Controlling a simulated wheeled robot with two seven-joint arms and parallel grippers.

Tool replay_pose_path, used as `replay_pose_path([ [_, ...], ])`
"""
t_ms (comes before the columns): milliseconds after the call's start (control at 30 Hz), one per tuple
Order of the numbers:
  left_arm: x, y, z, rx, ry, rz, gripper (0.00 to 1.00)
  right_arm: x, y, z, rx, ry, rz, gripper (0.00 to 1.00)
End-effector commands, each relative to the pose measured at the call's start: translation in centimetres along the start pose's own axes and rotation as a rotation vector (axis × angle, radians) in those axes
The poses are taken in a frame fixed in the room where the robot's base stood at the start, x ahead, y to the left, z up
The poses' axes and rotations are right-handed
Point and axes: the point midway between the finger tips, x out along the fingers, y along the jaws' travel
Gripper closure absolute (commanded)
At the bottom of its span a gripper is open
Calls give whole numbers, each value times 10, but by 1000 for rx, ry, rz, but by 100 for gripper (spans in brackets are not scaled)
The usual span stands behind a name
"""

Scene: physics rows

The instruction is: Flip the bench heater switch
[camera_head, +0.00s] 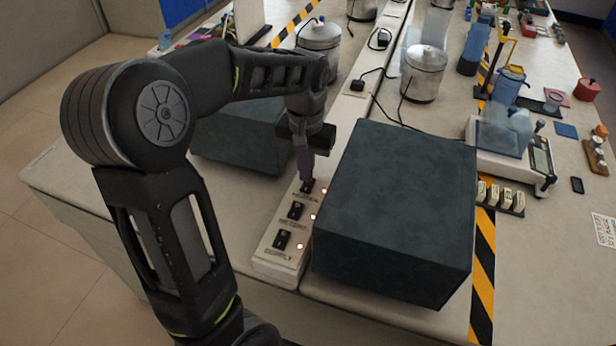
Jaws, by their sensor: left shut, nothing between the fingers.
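A long pale switch panel (276,257) stands at the bench's front edge, with black rocker switches and red lights beside them. The nearest switch (282,239) and the middle switch (295,210) show clearly. Labels under the switches are too small to read surely. The far switch (307,187) lies under my left gripper (306,180), which points down with its fingers shut and empty. The fingertips are at or just above that switch; I cannot tell if they touch it. My right gripper is out of view.
A large dark box (400,205) stands close along the panel's right side. Another dark box (240,135) is behind my left arm. Metal pots (424,75) with cables stand farther back. A scale (510,150) and small items are at right.

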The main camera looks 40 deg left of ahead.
Motion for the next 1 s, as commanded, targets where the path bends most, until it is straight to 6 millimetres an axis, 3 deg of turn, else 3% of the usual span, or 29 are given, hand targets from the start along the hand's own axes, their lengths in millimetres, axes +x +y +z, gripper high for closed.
replay_pose_path([
  [400, -38, 0, 0, 0, 0, 0, 100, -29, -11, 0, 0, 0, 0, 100],
  [1000, -39, 0, 0, 0, 0, 0, 100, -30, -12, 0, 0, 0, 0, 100],
])
